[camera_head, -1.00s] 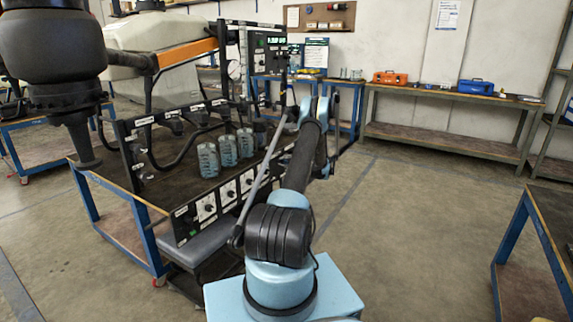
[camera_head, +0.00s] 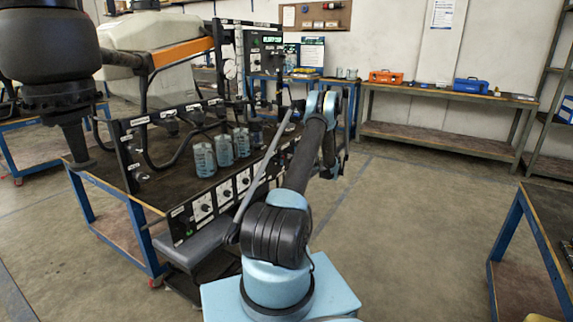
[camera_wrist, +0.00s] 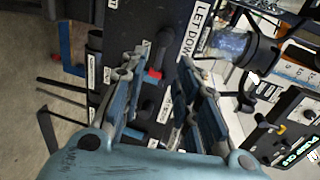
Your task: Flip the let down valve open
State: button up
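In the wrist view, the white LET DOWN label (camera_wrist: 195,32) runs up a black panel (camera_wrist: 172,22). Beside it is the let down valve, a dark lever with a red end (camera_wrist: 154,73). My gripper (camera_wrist: 164,60) is open, with its two blue-grey fingers pointing at the panel. The lever appears in the gap between the fingers, nearer the left one. Whether a finger touches it cannot be told. In the head view, my arm reaches the right end of the test bench, and the valve cannot be made out there.
A clear jar (camera_wrist: 232,45) sits right of the label in the wrist view. In the head view, several measuring cups (camera_head: 224,150) stand on the blue-framed bench (camera_head: 135,235), and a knob panel (camera_head: 222,196) lines its front. Open floor (camera_head: 410,230) lies right of my arm.

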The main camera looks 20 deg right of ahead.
jog(key=shift+v, duration=1.95)
jog(key=shift+a+r, duration=0.1)
